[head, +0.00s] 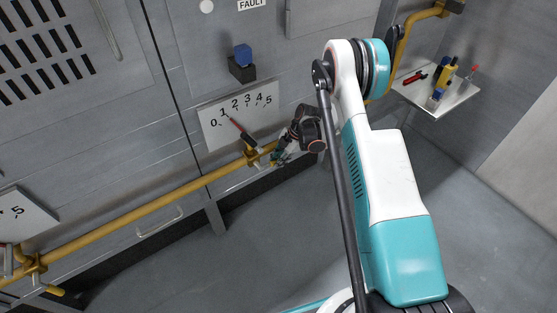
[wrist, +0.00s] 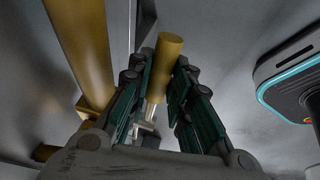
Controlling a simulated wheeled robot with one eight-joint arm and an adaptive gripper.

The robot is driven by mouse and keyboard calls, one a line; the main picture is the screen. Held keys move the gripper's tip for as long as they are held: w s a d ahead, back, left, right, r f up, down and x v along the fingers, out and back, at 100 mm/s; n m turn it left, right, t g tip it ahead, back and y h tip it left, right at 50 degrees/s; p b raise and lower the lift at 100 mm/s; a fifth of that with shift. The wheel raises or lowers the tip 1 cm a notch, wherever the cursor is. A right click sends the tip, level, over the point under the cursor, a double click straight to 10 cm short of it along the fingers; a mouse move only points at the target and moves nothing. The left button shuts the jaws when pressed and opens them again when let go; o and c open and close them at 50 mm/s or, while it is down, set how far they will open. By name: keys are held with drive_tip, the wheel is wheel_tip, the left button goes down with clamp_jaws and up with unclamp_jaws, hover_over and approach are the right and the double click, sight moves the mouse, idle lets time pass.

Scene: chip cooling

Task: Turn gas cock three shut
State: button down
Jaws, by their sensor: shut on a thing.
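A gas cock (head: 252,157) sits on the yellow pipe below a white dial. My gripper (head: 282,154) is at this cock, just right of its body, with my arm reaching in from the right. In the wrist view the cock's yellow handle (wrist: 170,52) stands between my two fingers, and my gripper (wrist: 160,72) is shut on it. The handle's end sticks out past the fingertips. The handle is mostly hidden by my gripper in the head view. No number on the cock is readable.
The yellow pipe (head: 150,212) runs along the grey cabinet wall. A dial plate (head: 216,127) marked 0 to 5 hangs above, its red needle near 0 to 1. Another cock (head: 36,264) is at far left. A shelf (head: 448,104) holds tools. Floor is clear.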

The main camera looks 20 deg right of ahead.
drive_tip(key=shift+a+r+h+p, duration=0.15)
drive_tip(key=shift+r+h+p, duration=0.15)
drive_tip(key=shift+r+h, duration=0.35)
drive_tip(key=shift+r+t+h, duration=0.5)
drive_tip(key=shift+h, duration=0.25)
drive_tip(key=c, duration=1.4)
unclamp_jaws()
drive_tip(key=shift+c, duration=0.2)
drive_tip(key=shift+r, duration=0.1)
drive_tip(key=v, duration=1.2)
